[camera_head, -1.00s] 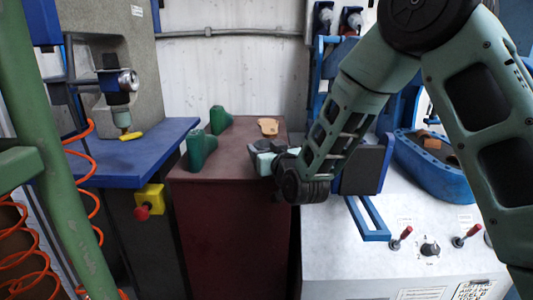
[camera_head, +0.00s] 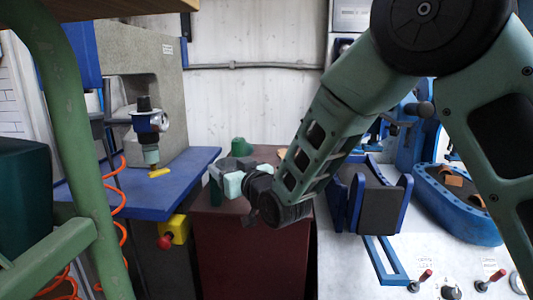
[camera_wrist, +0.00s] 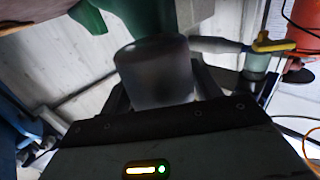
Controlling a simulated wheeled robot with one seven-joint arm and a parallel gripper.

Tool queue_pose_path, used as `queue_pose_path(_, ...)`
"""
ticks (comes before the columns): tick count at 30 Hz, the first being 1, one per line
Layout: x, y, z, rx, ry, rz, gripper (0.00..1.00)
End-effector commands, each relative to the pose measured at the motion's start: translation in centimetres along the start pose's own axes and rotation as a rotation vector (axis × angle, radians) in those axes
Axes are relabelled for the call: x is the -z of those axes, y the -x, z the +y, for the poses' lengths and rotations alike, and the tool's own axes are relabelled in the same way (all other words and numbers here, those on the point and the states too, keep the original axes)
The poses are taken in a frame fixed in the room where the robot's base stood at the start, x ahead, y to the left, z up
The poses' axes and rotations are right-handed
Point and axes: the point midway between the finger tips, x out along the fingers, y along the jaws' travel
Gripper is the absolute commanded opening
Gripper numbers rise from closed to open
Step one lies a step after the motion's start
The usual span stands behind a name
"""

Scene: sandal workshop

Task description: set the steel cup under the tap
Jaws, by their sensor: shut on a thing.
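My gripper (camera_head: 236,178) is shut on the steel cup, a short grey cylinder (camera_wrist: 157,75) that fills the middle of the wrist view, between my fingers. In the head view a grey part of the cup (camera_head: 221,166) shows at my fingertips, above the maroon cabinet top. What looks like the tap (camera_head: 150,150) hangs from the grey machine at left, a silver and teal nozzle with a yellow lever (camera_head: 159,173) at its lower end. It stands left of my gripper and apart from the cup. The lever also shows at right in the wrist view (camera_wrist: 273,46).
A blue table (camera_head: 140,197) lies below the nozzle, mostly clear. Green shoe forms (camera_head: 241,147) stand on the maroon cabinet (camera_head: 250,255), close to my gripper. A yellow box with a red knob (camera_head: 173,232) and orange coiled hoses (camera_head: 122,205) are at left.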

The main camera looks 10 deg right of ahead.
Motion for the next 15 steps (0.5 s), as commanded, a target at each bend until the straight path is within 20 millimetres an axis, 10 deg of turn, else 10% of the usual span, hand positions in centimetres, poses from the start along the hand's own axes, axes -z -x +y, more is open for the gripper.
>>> queue_pose_path(6,-0.7,-0.3,-5.3,0.113,0.005,-0.004,0.36)
queue_pose_path(15,-1.3,-0.6,-7.2,0.152,0.007,-0.004,0.36)
